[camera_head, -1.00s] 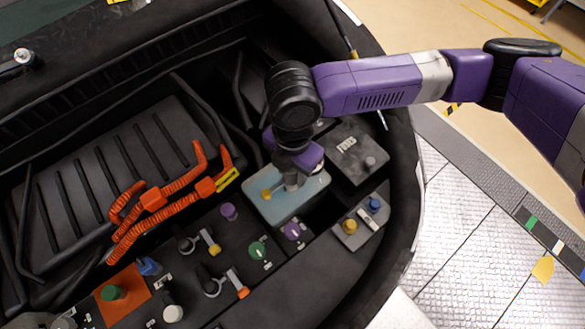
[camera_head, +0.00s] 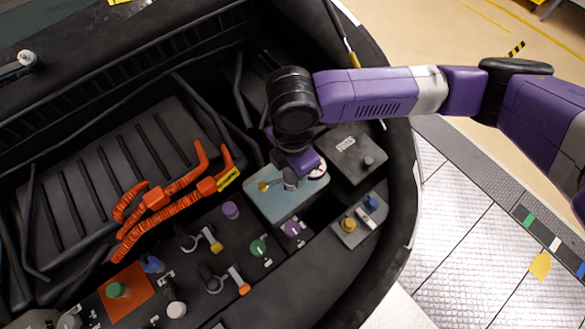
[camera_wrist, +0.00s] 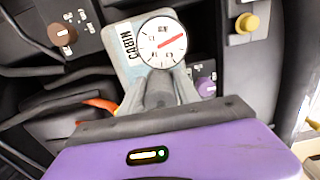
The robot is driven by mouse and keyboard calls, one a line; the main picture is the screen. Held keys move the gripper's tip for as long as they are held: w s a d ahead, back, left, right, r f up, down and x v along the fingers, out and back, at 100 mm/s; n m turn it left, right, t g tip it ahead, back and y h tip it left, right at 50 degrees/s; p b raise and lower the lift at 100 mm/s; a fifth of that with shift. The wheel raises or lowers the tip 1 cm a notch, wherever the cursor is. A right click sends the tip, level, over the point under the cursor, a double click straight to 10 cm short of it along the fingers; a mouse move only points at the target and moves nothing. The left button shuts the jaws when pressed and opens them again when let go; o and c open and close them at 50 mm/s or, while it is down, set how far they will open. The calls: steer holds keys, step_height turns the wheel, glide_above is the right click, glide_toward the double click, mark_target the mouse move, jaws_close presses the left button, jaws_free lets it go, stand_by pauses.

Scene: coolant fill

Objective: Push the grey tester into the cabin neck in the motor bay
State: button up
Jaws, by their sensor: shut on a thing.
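The grey tester has a round white dial with a red needle (camera_wrist: 163,43). The dial also shows beside my gripper in the head view (camera_head: 319,171). My gripper (camera_wrist: 160,88) is shut on the tester's grey body, just below the dial. In the head view my gripper (camera_head: 290,184) is right over the pale blue tank (camera_head: 285,207). In the wrist view this tank (camera_wrist: 118,62) carries a "CABIN" label. The cabin neck is hidden behind the tester and my gripper, so I cannot tell how deep the tester sits.
A grey-black box (camera_head: 352,155) stands right behind the tank. Purple (camera_head: 292,229) and green (camera_head: 257,248) caps lie in front, and a yellow cap (camera_head: 348,224) is to the right. Orange cables (camera_head: 160,205) run at the left. The bay's rim (camera_head: 400,190) curves around the right side.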

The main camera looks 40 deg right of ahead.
steer(key=shift+s+m, duration=0.1)
steer(key=shift+m, duration=0.2)
steer(key=shift+m+p, duration=0.85)
steer(key=shift+m, duration=0.35)
steer(key=shift+s+m+p, duration=0.1)
steer(key=shift+m+p, duration=0.25)
steer(key=shift+m, duration=0.25)
steer(key=shift+f+m, duration=0.1)
steer(key=shift+m, duration=1)
